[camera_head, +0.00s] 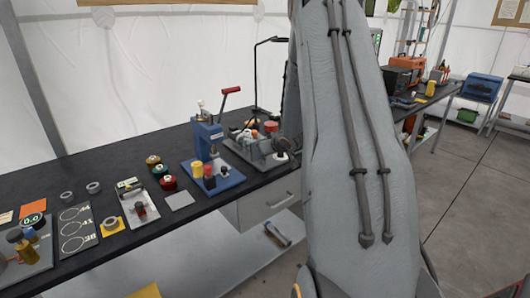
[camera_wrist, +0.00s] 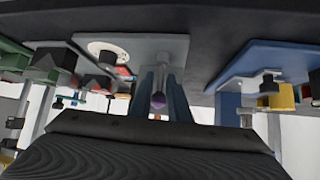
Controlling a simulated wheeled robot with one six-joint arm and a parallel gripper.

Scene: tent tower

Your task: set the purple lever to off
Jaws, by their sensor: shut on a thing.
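The purple lever (camera_wrist: 158,98) shows as a small rounded purple tip at the middle of the wrist view. It is in front of a grey plate (camera_wrist: 180,47) with a white round dial (camera_wrist: 108,51) on it. My gripper (camera_wrist: 162,100) has one finger on each side of the purple tip and is shut on it. The lever's shaft and its on or off position are hidden by the fingers. In the head view my arm covers the gripper, and I cannot make out the lever there.
A blue press (camera_head: 208,140) with a red handle stands on the black bench (camera_head: 150,235). Its blue base (camera_wrist: 240,68) is right of my gripper in the wrist view. Dark and green parts (camera_wrist: 55,62) crowd the left. Several spools and trays cover the bench's left end.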

